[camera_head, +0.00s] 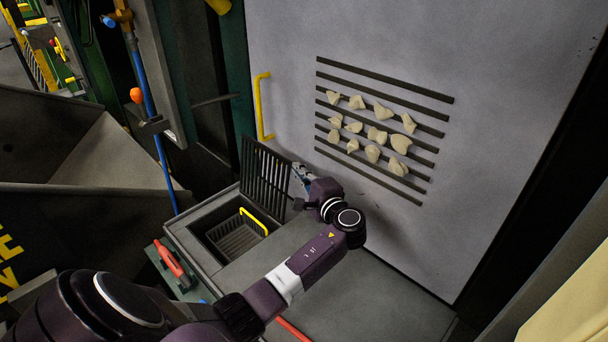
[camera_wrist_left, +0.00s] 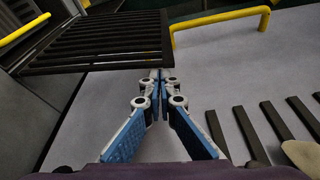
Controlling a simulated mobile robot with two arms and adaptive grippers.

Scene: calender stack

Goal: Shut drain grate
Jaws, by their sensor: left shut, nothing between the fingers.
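The dark slatted drain grate (camera_head: 265,172) stands raised, nearly upright, at the back of the drain opening. Below it the opening shows a dark basket (camera_head: 232,240) with a yellow handle (camera_head: 254,222). The grate also fills the upper left of the left wrist view (camera_wrist_left: 105,42). My left gripper (camera_head: 300,176) is just right of the grate, partly hidden by its own wrist. In the left wrist view its blue-padded fingers (camera_wrist_left: 158,82) meet at the tips with nothing between them, close to the grate's lower right corner. I cannot tell whether they touch it. My right gripper is not in view.
A pale panel (camera_head: 490,60) with dark slots and several cream lumps (camera_head: 378,137) rises behind. A yellow bar handle (camera_head: 261,108) is fixed beyond the grate. A red-handled tool (camera_head: 172,262) lies left of the opening. The grey top right of my arm is clear.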

